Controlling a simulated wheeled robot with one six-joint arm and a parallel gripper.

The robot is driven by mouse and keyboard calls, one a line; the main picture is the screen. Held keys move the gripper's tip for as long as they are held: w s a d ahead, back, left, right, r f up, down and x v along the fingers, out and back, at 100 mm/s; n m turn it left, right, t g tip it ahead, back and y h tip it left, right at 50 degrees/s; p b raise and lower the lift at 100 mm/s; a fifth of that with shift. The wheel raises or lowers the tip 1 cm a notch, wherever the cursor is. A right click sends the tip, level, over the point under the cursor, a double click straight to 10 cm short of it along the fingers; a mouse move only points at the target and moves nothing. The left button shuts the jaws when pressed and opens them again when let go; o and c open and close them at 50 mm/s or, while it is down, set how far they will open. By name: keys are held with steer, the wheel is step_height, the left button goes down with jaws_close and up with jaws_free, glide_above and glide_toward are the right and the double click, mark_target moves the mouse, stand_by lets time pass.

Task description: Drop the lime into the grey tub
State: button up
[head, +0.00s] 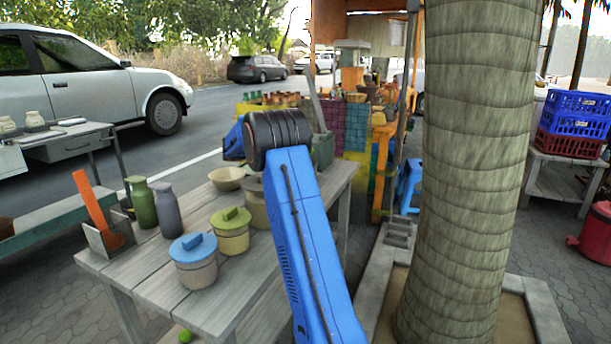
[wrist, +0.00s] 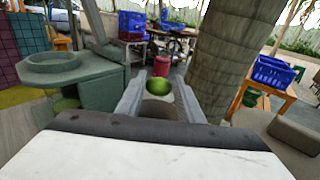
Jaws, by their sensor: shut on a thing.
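The lime (wrist: 158,86) shows as a small green ball between the fingertips of my gripper (wrist: 159,92) in the wrist view. The fingers close on it from both sides. In the head view my own arm hides the gripper and the lime. A grey-green thing with a round raised rim (wrist: 72,66) stands left of my fingers in the wrist view. It may be the grey tub. A similar grey-green thing shows partly behind my arm in the head view (head: 323,150). The lime is apart from it.
A grey wooden table (head: 150,282) holds lidded pots, including a blue-lidded one (head: 194,262), a bowl (head: 228,178) and bottles (head: 143,202). A thick trunk (head: 460,170) stands right of my arm. A brown round shape (wrist: 158,111) shows below the lime, its nature unclear.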

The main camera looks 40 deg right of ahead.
steer(key=shift+f, duration=2.4)
steer(key=shift+c, duration=0.2)
steer(key=o, duration=1.2)
steer(key=shift+o, duration=0.2)
steer(key=v, duration=1.7)
steer(key=shift+w+a, duration=0.15)
steer(key=shift+a, duration=0.05)
